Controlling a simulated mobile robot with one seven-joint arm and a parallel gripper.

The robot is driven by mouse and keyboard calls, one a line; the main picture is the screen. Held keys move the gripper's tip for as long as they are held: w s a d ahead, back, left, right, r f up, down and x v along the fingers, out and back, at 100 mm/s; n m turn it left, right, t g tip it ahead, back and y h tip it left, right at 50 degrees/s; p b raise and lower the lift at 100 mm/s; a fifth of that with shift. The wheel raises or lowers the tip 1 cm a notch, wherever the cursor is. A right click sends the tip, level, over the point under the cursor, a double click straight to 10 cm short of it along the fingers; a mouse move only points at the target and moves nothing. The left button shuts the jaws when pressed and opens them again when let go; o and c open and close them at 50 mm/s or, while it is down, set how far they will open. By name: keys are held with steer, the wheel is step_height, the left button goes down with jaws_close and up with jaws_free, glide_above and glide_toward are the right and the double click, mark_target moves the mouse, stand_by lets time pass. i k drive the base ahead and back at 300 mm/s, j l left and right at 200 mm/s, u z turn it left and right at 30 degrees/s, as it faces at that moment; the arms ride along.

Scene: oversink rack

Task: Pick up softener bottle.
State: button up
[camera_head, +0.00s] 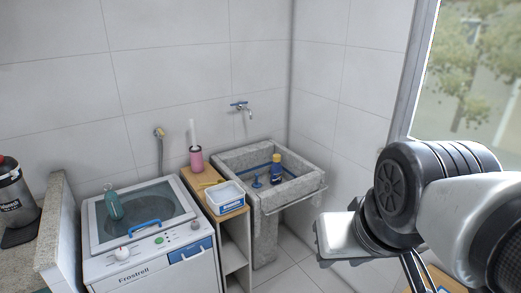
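Two bottles could be the softener; I cannot read a label on either. A teal bottle (115,206) is on the glass lid of the washing machine (150,264), at its left side, and looks tilted. A dark blue bottle with a yellow top (276,170) stands in the stone sink (303,193). My gripper (345,238) is at the right of the view, at the end of my arm, well apart from both bottles. Its fingers cannot be made out clearly, so its opening is unclear.
A wooden shelf unit (233,222) between washer and sink holds a white-blue basin (226,196) and a pink brush holder (196,158). A small blue item (257,182) lies in the sink. A tap (240,106) is above it. A window (475,80) is at right.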

mark_target(276, 168)
steer(key=i+l+z, duration=0.1)
steer(key=i+z, duration=0.2)
steer(key=i, duration=0.7)
steer(key=i+j+z, duration=0.1)
steer(key=i+z, duration=0.15)
steer(key=i, duration=0.8)
